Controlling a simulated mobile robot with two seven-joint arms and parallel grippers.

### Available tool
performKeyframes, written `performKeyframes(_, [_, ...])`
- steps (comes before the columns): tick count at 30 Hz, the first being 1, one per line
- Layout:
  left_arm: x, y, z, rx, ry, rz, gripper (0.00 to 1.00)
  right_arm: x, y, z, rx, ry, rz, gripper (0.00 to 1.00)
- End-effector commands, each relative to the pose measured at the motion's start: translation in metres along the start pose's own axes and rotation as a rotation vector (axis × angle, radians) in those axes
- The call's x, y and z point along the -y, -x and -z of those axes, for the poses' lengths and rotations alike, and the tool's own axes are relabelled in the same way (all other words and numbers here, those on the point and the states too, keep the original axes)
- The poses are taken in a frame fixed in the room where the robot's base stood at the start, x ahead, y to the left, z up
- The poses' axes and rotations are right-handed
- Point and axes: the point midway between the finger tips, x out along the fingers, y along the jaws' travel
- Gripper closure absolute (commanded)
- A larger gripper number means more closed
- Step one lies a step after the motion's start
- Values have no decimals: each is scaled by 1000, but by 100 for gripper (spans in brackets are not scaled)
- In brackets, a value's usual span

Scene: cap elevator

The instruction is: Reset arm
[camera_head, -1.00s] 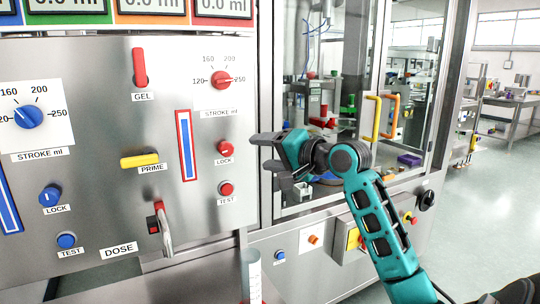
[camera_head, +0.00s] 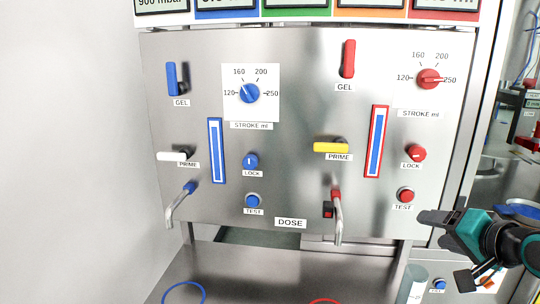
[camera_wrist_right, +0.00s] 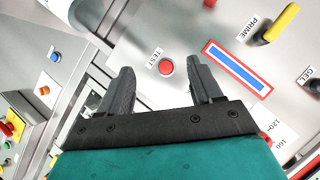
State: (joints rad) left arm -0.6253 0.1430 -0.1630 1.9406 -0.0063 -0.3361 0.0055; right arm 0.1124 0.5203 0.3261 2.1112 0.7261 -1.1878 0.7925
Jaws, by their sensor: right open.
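My right gripper (camera_head: 446,250) is at the lower right of the head view, in front of the steel dosing panel (camera_head: 290,110) and just below the red TEST button (camera_head: 405,194). In the right wrist view its two dark fingers (camera_wrist_right: 160,92) are spread apart with nothing between them. There the red TEST button (camera_wrist_right: 166,68) shows on the panel beyond the fingertips. My left gripper is not in either view.
The panel carries blue and red knobs, a yellow PRIME handle (camera_head: 331,147), a white PRIME handle (camera_head: 172,156) and two spouts. A steel shelf (camera_head: 250,275) with blue and red rings is below. A clear cylinder (camera_head: 412,290) stands near my right gripper.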

Motion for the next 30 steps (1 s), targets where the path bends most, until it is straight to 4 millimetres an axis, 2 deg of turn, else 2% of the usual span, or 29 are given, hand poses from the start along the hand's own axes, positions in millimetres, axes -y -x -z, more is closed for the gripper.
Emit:
performKeyframes(1, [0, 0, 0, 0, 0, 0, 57, -16, -5, -41, 66, 75, -59, 35])
performKeyframes(4, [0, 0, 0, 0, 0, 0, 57, -45, -4, -113, 191, 250, -164, 35])
performKeyframes(6, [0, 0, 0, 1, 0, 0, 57, -62, 5, -161, 285, 370, -222, 35])
performKeyframes(9, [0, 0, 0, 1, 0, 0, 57, -81, 27, -220, 414, 523, -282, 35])
performKeyframes(12, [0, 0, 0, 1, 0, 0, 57, -93, 53, -267, 530, 651, -320, 35])
performKeyframes(15, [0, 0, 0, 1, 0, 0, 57, -100, 80, -302, 632, 752, -341, 35])
performKeyframes(20, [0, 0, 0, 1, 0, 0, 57, -106, 123, -344, 781, 882, -359, 35])
performKeyframes(21, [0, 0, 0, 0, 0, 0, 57, -108, 109, -342, 738, 888, -345, 35])
performKeyframes(30, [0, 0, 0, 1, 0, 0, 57, -118, 53, -357, 531, 916, -225, 35])
